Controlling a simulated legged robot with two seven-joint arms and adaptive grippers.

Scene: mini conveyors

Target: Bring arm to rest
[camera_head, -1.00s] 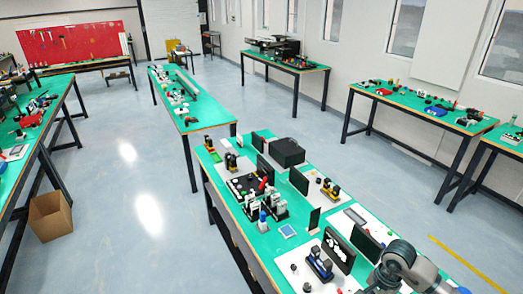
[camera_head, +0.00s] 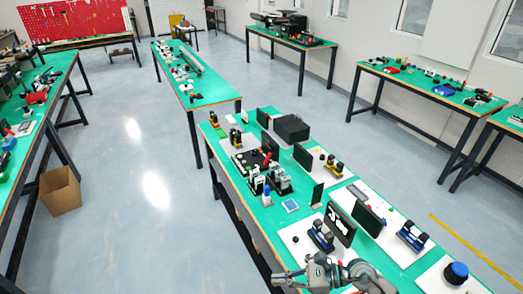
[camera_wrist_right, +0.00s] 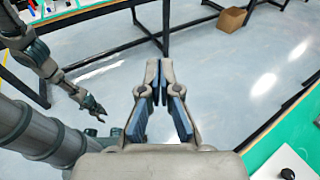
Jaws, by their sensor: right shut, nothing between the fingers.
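My right arm (camera_head: 345,274) comes in at the bottom of the head view. Its gripper (camera_head: 284,279) points left at the near edge of the green workbench (camera_head: 240,205). In the right wrist view the right gripper's two fingers (camera_wrist_right: 160,72) are together at the tips, with nothing between them. Floor shows beyond them. My left arm (camera_wrist_right: 38,58) shows at the left of the right wrist view. Its gripper (camera_wrist_right: 94,108) is small there, apart from the right one, over the floor. I cannot tell whether it is open. It does not show in the head view.
The workbench carries several small devices, dark upright panels (camera_head: 340,224), a black box (camera_head: 291,128) and a blue button (camera_head: 457,271). A cardboard box (camera_head: 60,190) stands on the floor at the left. Other green tables stand around. The floor between them is clear.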

